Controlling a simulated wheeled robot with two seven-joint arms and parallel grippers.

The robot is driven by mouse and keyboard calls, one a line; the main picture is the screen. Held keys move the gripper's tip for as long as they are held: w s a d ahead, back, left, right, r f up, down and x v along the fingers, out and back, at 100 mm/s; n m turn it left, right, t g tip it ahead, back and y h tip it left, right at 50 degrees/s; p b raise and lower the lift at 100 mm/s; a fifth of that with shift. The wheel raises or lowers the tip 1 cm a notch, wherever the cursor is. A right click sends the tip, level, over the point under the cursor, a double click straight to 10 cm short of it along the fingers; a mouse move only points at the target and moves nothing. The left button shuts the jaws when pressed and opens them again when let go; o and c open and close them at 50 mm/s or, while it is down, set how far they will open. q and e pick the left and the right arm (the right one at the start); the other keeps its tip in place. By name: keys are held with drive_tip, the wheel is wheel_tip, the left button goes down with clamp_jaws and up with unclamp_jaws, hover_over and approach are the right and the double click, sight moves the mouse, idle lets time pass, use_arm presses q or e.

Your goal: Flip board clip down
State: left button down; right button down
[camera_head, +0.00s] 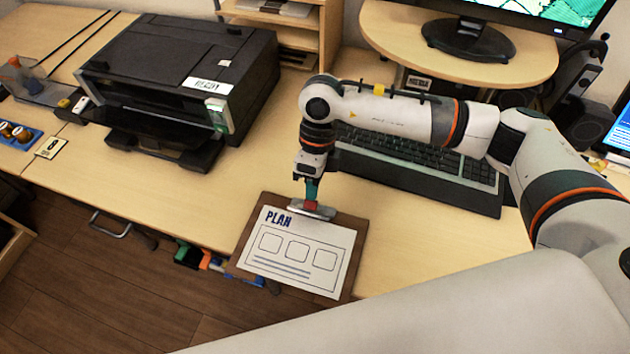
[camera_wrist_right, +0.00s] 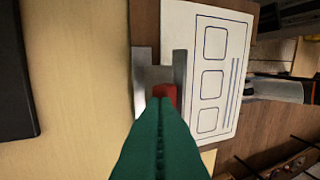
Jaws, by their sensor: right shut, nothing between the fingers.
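A brown clipboard (camera_head: 348,240) lies on the desk and sticks out over its front edge. A white sheet marked PLAN (camera_head: 300,255) lies on it. The metal board clip (camera_head: 325,212) with a red part (camera_head: 311,206) is at the board's top edge; the clip (camera_wrist_right: 146,75) and its red part (camera_wrist_right: 165,92) also show in the right wrist view. My right gripper (camera_head: 312,196) is shut and empty, with its green fingers (camera_wrist_right: 160,115) pointing down at the red part. The fingertips look close to or touching it; I cannot tell which. My left gripper is not in view.
A black printer (camera_head: 180,70) stands at the left and a dark keyboard (camera_head: 420,160) lies behind the clipboard, under my right arm. A round monitor stand (camera_head: 460,45) is at the back. The desk between printer and clipboard is clear.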

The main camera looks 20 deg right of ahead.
drive_tip(key=shift+s+a+f+b, duration=0.25)
drive_tip(key=shift+s+a+b, duration=0.3)
drive_tip(key=shift+s+b, duration=0.3)
drive_tip(key=shift+s+a, duration=0.1)
drive_tip(key=shift+s, duration=0.1)
drive_tip(key=shift+w+r, duration=0.1)
drive_tip(key=shift+w, duration=0.1)
drive_tip(key=shift+r+p, duration=0.4)
drive_tip(key=shift+r, duration=0.45)
